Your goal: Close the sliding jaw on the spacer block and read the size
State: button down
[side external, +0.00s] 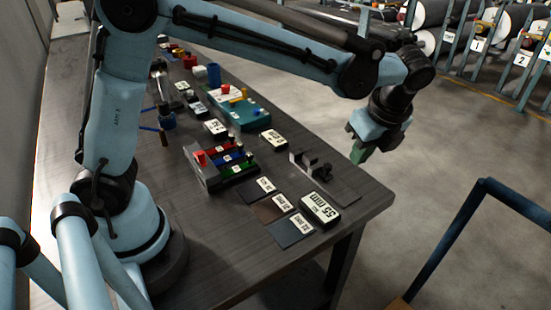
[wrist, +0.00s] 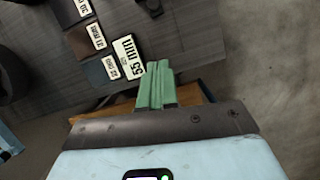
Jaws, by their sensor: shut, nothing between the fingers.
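The measuring fixture (side external: 322,171) is a dark plate near the table's right edge, with a light upright piece and a dark upright piece on it. Part of a dark fixture piece shows at the top of the wrist view (wrist: 150,7). I cannot clearly tell the spacer block from the jaw pieces. A black-framed readout (side external: 319,209) shows "55 mm"; it also shows in the wrist view (wrist: 129,57). My gripper (side external: 359,156) is raised right of the fixture, apart from it. Its green fingertips (wrist: 158,72) are together and empty.
Several dark tiles with white size labels (side external: 279,203) lie left of the readout. A rack with red, blue and green pieces (side external: 222,162) stands further left. A teal fixture (side external: 243,110) and another readout (side external: 273,139) sit behind. A blue rail (side external: 450,240) stands off the table, lower right.

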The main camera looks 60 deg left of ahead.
aim_at(320, 171)
jog(key=x, duration=0.8)
jog(key=shift+w+a+f, duration=0.1)
jog(key=shift+w+a, duration=0.05)
jog(key=shift+a, duration=1)
jog(key=shift+w+a+f, duration=0.1)
jog(key=shift+a+f, duration=0.05)
jog(key=shift+a, duration=0.6)
jog(key=a, duration=0.3)
jog(key=shift+a, duration=0.15)
